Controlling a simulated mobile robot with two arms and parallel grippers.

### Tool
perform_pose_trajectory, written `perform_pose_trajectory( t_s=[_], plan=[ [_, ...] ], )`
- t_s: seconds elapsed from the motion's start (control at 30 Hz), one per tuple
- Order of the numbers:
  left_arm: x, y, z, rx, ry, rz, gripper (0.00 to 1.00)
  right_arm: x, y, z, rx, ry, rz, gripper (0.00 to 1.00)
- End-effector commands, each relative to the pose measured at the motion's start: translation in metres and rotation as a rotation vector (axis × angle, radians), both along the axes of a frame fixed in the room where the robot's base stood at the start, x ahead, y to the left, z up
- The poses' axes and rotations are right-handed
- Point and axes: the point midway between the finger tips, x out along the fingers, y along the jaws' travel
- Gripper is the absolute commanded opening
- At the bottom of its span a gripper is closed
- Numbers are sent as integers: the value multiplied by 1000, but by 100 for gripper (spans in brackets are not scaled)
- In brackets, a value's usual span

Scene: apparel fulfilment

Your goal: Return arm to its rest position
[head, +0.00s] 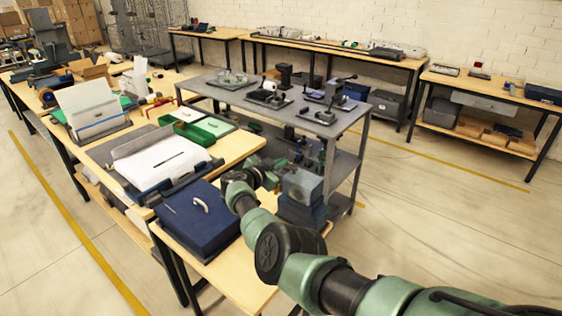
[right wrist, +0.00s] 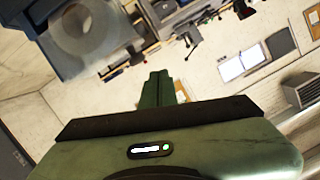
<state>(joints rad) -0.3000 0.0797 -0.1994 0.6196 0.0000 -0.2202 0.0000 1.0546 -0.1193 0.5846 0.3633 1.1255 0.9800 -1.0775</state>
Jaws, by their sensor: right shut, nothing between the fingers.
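My right arm reaches in from the lower right of the head view, in green and dark grey. Its gripper (head: 271,180) is at the far end, over the gap between the wooden table and the grey cart. In the right wrist view the green fingers (right wrist: 158,90) are together, with nothing between them. No held item shows. My left gripper is not in view.
A blue case (head: 188,222) lies on the near end of the wooden table, close to my right arm. The grey cart (head: 232,97) carries several dark fixtures. A green tray (head: 210,127) sits on the table. Floor at right (head: 450,220) is clear.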

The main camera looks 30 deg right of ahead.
Motion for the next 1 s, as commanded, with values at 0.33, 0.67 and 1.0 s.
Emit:
perform_pose_trajectory(
  t_s=[0.33, 0.67, 1.0],
  plan=[
    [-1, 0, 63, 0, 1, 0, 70, -26, 64, 18, 3, 5, 4, 0],
    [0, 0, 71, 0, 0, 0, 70, -34, 83, 19, 0, 3, 2, 0],
    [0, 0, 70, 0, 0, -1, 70, -24, 38, 20, -141, -139, 270, 0]
  ],
)
